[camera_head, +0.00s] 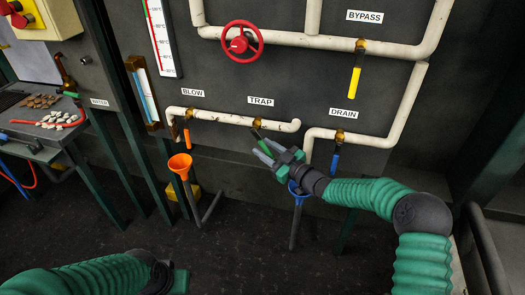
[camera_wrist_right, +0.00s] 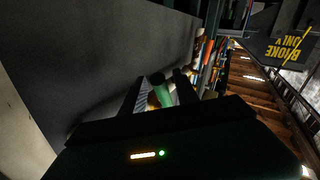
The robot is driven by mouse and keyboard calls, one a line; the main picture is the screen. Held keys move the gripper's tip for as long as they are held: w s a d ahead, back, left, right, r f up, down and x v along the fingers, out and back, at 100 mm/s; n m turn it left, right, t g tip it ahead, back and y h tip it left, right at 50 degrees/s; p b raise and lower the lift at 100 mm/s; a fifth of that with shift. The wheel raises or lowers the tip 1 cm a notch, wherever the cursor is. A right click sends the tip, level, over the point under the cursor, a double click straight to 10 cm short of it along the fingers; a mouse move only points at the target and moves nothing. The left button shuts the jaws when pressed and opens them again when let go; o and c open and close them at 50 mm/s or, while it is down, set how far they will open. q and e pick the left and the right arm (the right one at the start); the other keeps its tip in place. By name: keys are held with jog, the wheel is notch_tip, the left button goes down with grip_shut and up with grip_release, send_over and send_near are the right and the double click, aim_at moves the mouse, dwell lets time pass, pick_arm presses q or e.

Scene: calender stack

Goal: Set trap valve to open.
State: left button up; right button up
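The trap valve (camera_head: 256,134) is on the white pipe below the TRAP label (camera_head: 261,101). Its green handle slants down to the right from a brass fitting. My right gripper (camera_head: 265,153) is at this handle, with its fingers pointing up and left toward the panel. In the right wrist view the green handle (camera_wrist_right: 161,92) shows between the two spread fingers (camera_wrist_right: 158,98). The gripper looks open around it; I cannot tell whether a finger touches it. My left arm lies along the bottom left of the head view, and its gripper's fingers are not visible.
The blow valve's orange handle (camera_head: 187,138) hangs left, above an orange funnel (camera_head: 180,163). The drain valve's blue handle (camera_head: 335,162) hangs right, close to my right forearm. A blue funnel (camera_head: 297,189) stands under my right gripper. A red handwheel (camera_head: 242,41) and yellow bypass handle (camera_head: 355,83) are above.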

jog(key=shift+x, duration=0.95)
jog(key=shift+s+d, duration=0.1)
jog(key=shift+s, duration=0.1)
jog(key=c, duration=0.6)
grip_shut()
jog(key=shift+r, duration=0.1)
jog(key=shift+r, duration=0.1)
